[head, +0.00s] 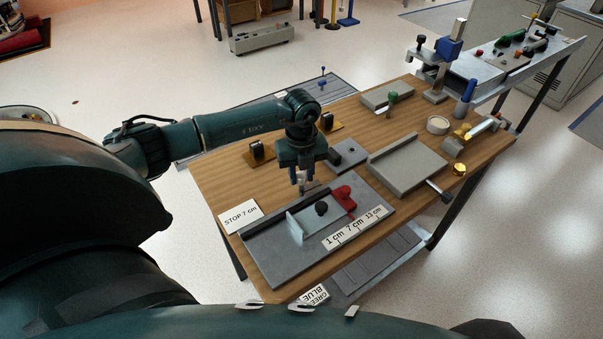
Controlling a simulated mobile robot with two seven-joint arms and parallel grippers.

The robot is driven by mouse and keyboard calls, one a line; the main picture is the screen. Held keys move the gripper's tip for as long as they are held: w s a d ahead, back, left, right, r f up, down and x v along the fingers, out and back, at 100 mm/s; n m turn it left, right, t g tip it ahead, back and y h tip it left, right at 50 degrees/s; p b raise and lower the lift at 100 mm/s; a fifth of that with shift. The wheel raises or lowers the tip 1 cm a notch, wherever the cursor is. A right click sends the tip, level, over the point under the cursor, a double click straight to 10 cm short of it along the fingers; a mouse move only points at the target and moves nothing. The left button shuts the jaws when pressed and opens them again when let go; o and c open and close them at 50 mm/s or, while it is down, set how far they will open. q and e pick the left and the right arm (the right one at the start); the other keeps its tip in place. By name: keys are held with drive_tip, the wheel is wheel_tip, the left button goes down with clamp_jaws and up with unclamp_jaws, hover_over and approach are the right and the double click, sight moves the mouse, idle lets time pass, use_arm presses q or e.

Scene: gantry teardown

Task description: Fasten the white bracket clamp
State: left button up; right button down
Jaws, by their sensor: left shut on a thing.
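A grey fixture plate (275,257) lies on the wooden table, with a raised ledge along its back edge. A pale white bracket (295,227) stands upright on it, with a black knob (321,209) just to its right. A red clamp piece (344,199) sits further right on the plate. My left gripper (302,184) points down at the plate's back edge, behind the bracket and knob. It is shut on a small part that its fingers mostly hide; I cannot tell exactly which. My right gripper is not in view.
A ruler label (355,228) lies along the plate's front, and a "STOP 7 cm" card (239,216) lies left. A grey tray (406,166) is to the right, a small grey block (348,154) behind. Black parts on yellow bases (257,152) stand near my left arm.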

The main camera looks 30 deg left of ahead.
sight(301, 175)
use_arm(q)
drive_tip(key=m+b, duration=0.2)
drive_tip(key=m, duration=0.1)
drive_tip(key=shift+f+m, duration=0.1)
drive_tip(key=shift+m, duration=0.3)
drive_tip(key=m+b, duration=0.3)
drive_tip(key=m, duration=0.2)
drive_tip(key=m+b, duration=0.2)
drive_tip(key=m, duration=0.2)
drive_tip(key=m+b, duration=0.1)
drive_tip(key=m, duration=0.2)
drive_tip(key=shift+m+b, duration=0.45)
drive_tip(key=shift+m, duration=0.25)
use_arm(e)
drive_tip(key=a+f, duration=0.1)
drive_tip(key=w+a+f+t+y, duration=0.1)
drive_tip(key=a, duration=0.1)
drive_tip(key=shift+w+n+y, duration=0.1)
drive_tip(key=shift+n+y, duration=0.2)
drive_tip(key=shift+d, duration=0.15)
use_arm(q)
drive_tip(key=o, duration=1)
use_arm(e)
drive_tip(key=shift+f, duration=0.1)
use_arm(q)
drive_tip(key=shift+r, duration=0.2)
